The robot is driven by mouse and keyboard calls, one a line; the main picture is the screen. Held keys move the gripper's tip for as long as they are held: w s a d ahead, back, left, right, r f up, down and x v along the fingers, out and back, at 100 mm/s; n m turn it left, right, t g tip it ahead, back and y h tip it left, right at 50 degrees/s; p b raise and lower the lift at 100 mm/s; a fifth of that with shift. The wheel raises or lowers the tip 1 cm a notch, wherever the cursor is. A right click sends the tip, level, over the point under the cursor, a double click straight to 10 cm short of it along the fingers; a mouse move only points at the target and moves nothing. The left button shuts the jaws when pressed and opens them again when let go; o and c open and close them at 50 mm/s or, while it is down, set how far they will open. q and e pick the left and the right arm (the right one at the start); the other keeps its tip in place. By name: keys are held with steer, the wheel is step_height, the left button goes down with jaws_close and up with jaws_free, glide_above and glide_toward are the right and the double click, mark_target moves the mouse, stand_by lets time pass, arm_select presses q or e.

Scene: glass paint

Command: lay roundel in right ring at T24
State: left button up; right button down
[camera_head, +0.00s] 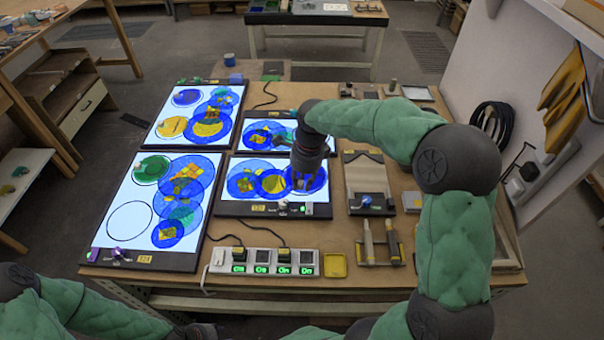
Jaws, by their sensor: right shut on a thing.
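My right gripper (302,182) reaches down over the right end of the front middle light panel (232,208). It is shut on a blue roundel (318,184), at or just above the panel's lit surface; I cannot tell whether the roundel touches it. The gripper hides part of the roundel and whatever ring is under it. Two more blue-edged discs (241,182) with yellow pieces lie to the left on this panel. The panel's yellow label (257,208) is too small to read surely. My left gripper (203,331) shows only as a dark part at the bottom edge, its fingers unclear.
A large left panel (118,200) has an empty black ring (130,222), a green disc (151,169) and overlapping blue discs. A switch strip (264,262), a yellow tray (335,265) and tool holders (378,245) stand on the bench in front and to the right.

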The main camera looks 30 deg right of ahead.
steer(key=s+a+r, duration=0.2)
steer(key=s+a, duration=0.1)
steer(key=s, duration=0.2)
steer(key=shift+s+r+p, duration=0.15)
steer(key=shift+r+p, duration=0.25)
steer(key=shift+p, duration=0.05)
